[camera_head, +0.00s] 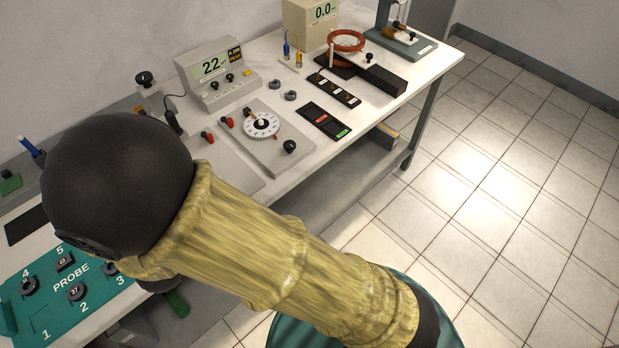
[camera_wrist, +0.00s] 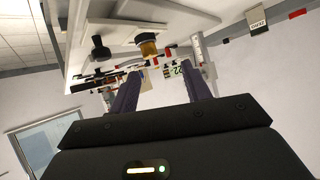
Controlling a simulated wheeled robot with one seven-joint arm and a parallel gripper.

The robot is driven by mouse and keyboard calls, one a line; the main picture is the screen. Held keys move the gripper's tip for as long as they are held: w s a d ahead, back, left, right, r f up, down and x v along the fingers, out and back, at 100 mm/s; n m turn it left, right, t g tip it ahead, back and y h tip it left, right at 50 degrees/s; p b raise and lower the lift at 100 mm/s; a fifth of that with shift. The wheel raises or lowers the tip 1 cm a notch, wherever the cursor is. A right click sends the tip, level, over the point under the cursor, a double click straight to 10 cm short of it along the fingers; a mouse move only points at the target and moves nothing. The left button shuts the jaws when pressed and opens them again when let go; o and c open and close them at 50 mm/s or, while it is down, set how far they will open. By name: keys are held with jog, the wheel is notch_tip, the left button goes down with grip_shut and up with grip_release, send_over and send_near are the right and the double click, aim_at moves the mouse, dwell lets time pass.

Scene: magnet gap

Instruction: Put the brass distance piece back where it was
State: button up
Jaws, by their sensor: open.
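My gripper (camera_wrist: 160,72) shows in the wrist view with its two dark fingers apart and nothing seen between them. In the head view it is hidden behind my arm. A short brass-coloured cylinder (camera_wrist: 149,48) with a dark part against it shows beyond the fingertips in the wrist view, apart from them. I cannot tell whether it is the brass distance piece. In the head view a small brass-coloured piece (camera_head: 248,113) is beside the white dial (camera_head: 262,124). It is too small to identify. The magnet gap cannot be made out for sure.
The bench (camera_head: 385,105) carries a meter reading 22 (camera_head: 212,68), a dark tray (camera_head: 324,120), an orange coil (camera_head: 346,41) and a stand (camera_head: 400,40). A teal probe board (camera_head: 50,312) is at lower left. Tiled floor (camera_head: 500,200) on the right is clear.

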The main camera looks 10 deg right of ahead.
jog(key=w+d+r+n+g+y, duration=0.1)
jog(key=w+d+r+g, duration=0.15)
jog(key=d, duration=0.35)
jog(key=w+d+r+g+y, duration=0.1)
jog(key=w+d+g+y, duration=0.1)
jog(key=w+d, duration=0.35)
jog(key=s+d+g, duration=0.1)
jog(key=s+d, duration=0.3)
jog(key=d, duration=0.3)
jog(key=s+d+r+n+g+h, duration=0.1)
jog(key=s+d+g, duration=0.1)
jog(key=s+d, duration=0.2)
jog(key=s+d+g+h, duration=0.1)
jog(key=s+d, duration=0.3)
jog(key=d, duration=0.5)
jog(key=shift+d+r+g, duration=0.35)
jog(key=shift+d+r, duration=0.05)
jog(key=shift+o, duration=0.4)
jog(key=shift+c, duration=1.7)
